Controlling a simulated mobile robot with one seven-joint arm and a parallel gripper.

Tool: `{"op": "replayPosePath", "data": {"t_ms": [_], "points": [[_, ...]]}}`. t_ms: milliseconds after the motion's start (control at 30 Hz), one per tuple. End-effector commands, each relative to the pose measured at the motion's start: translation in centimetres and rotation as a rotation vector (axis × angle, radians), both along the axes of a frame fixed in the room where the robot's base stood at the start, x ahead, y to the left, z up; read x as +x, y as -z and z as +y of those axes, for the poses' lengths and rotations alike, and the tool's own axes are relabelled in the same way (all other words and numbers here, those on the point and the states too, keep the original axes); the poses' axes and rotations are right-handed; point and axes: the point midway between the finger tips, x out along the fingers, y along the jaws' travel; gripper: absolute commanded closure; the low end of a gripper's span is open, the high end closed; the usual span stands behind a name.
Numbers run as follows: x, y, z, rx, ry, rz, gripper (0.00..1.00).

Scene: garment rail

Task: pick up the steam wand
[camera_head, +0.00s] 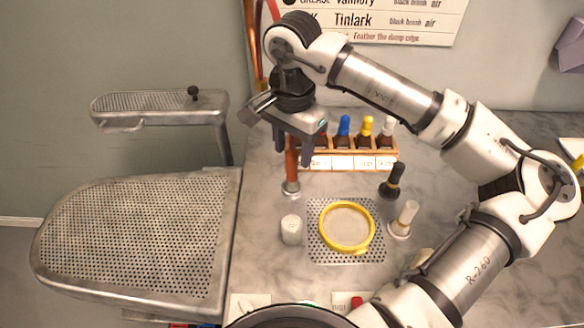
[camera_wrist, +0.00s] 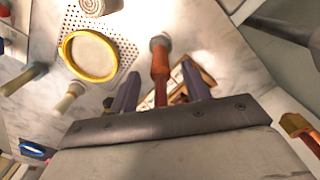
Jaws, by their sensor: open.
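The steam wand (camera_head: 292,168) appears to be the upright copper-orange rod with a pale metal end low down at the marble counter. In the wrist view the wand (camera_wrist: 160,62) runs between my two fingers, its metal end pointing away from me. My gripper (camera_head: 292,146) is above the counter at the wand's upper part. It also shows in the wrist view (camera_wrist: 160,88), with its fingers apart on either side of the wand. I cannot tell whether either finger touches it. The wand's upper end is hidden by my gripper.
A wooden rack (camera_head: 350,163) of colour-capped bottles stands close behind, right of the wand. A yellow ring (camera_head: 372,242) lies on a perforated plate (camera_head: 318,255). A white roll (camera_head: 291,230), black bottle (camera_head: 392,181) and cream-handled brush (camera_head: 405,217) stand nearby. A perforated pressing board (camera_head: 135,240) is left.

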Motion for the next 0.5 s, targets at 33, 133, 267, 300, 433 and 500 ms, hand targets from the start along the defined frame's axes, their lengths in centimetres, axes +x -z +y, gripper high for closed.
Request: {"op": "replayPosePath", "data": {"t_ms": [33,133,267,300,433,500], "points": [[0.0,0.3,0.0,0.001,-0.001,0.000,0.52],[-0.1,0.8,0.1,0.002,-0.001,0.001,0.52],[-0.2,2.4,0.1,0.003,-0.001,0.004,0.52],[-0.2,3.0,0.2,0.004,-0.001,0.003,0.52],[-0.2,4.9,0.1,0.003,0.001,0.002,0.52],[-0.2,5.4,0.2,0.003,0.000,0.002,0.52]]}}
